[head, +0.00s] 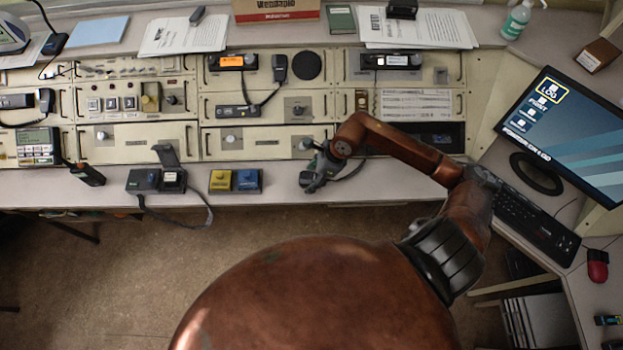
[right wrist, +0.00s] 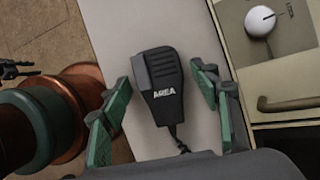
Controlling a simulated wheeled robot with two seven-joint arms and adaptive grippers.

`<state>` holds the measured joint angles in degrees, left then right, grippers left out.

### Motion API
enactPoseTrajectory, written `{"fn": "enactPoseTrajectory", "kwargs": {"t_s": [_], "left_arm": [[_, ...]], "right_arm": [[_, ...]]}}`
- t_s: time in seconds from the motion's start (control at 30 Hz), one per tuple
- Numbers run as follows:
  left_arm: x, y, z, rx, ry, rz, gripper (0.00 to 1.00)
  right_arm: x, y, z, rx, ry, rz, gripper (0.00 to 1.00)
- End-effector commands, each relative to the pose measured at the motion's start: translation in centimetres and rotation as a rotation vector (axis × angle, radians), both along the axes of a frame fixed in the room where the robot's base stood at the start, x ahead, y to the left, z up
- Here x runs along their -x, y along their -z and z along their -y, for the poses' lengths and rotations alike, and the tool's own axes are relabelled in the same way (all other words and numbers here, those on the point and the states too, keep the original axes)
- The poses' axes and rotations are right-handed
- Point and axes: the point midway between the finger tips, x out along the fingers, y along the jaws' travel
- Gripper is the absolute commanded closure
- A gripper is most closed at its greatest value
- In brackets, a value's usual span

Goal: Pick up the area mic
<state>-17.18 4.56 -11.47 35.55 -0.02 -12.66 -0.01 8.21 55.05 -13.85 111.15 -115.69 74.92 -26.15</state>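The area mic (right wrist: 160,85) is a black hand mic with "AREA" in white letters and a cord at its lower end. It lies on the pale desk top in the right wrist view. My right gripper (right wrist: 161,80) is open, with one green-padded finger on each side of the mic and a visible gap to each. In the head view my right gripper (head: 313,178) is low over the desk's front strip and mostly hides the mic.
The console panel (head: 170,128) rises behind the mic, with a white knob (right wrist: 260,20) and a handle close by. Blue and yellow boxes (head: 221,180) and a black device (head: 143,180) stand to the left. A monitor (head: 570,130) and keyboard (head: 535,222) are on the right.

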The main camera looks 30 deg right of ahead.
Motion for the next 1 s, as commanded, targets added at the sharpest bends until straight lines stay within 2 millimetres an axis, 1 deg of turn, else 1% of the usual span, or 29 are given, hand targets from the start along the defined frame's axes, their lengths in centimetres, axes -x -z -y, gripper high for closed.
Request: {"fn": "enactPoseTrajectory", "kwargs": {"t_s": [0.03,0.07,0.6,0.87,1.0], "left_arm": [[-0.02,0.0,0.03,0.0,0.0,0.0,0.6],[-0.03,0.0,0.03,0.0,0.0,0.0,0.6],[-0.05,0.01,0.04,0.0,0.0,0.001,0.6],[-0.05,0.0,0.03,0.0,0.0,0.001,0.6],[-0.07,-0.07,0.02,0.0,0.0,0.002,0.6]], "right_arm": [[-0.01,-0.01,0.01,0.0,0.0,0.0,0.49],[0.0,-0.02,0.01,0.0,0.0,0.0,0.51],[0.0,-0.02,0.01,0.0,0.0,0.0,0.88],[-0.03,-0.13,0.01,0.0,0.0,0.001,0.89],[-0.08,-0.8,0.07,0.001,-0.001,0.003,0.89]]}}
